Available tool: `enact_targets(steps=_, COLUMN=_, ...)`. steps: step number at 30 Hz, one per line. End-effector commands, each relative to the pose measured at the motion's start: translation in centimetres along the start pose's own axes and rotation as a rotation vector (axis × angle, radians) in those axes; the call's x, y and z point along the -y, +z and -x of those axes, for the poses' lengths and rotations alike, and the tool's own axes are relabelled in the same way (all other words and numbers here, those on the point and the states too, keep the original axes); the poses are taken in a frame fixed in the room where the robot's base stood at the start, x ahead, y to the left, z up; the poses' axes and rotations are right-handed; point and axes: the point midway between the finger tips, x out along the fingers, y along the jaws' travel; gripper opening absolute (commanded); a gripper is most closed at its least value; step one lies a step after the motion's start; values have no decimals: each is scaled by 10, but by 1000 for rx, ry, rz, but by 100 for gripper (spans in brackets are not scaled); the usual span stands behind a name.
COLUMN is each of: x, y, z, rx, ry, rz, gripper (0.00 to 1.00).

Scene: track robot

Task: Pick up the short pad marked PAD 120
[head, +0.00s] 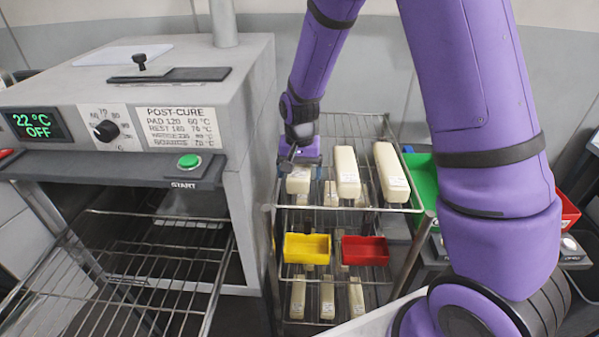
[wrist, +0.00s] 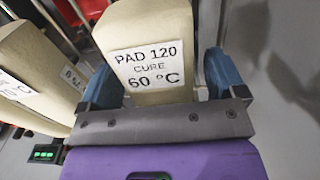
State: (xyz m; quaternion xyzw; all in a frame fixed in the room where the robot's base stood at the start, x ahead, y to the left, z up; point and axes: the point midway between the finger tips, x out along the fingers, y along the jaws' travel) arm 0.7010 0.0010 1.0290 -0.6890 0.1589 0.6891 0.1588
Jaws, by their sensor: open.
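The short cream pad marked PAD 120, CURE 60 °C (wrist: 150,95) fills the upper middle of the wrist view, its label facing me. In the head view the short pad (head: 298,183) stands at the left of the rack's top shelf. My gripper (head: 298,158) is at this pad in the head view. In the wrist view my gripper (wrist: 160,78) is open, with one blue finger on each side of the pad. Whether either finger touches it I cannot tell.
Lower down are a yellow bin (head: 307,248), a red bin (head: 365,250) and more pads. The post-cure oven (head: 190,95) at left reads 22 °C OFF. A green bin (head: 422,178) is right.

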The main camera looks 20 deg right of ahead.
Motion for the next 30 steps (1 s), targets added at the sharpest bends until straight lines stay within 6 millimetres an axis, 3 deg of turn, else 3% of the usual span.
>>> enact_targets(steps=8, x=0, y=0, z=-2, rx=0, ry=0, rz=0, gripper=87)
enact_targets(steps=12, x=0, y=0, z=-2, rx=0, ry=0, rz=0, gripper=55)
enact_targets(steps=15, x=0, y=0, z=-2, rx=0, ry=0, rz=0, gripper=36)
enact_targets(steps=24, x=0, y=0, z=1, rx=-1, ry=-1, rz=0, gripper=36)
enact_targets(steps=30, x=1, y=0, z=27, rx=-3, ry=-3, rz=1, gripper=36)
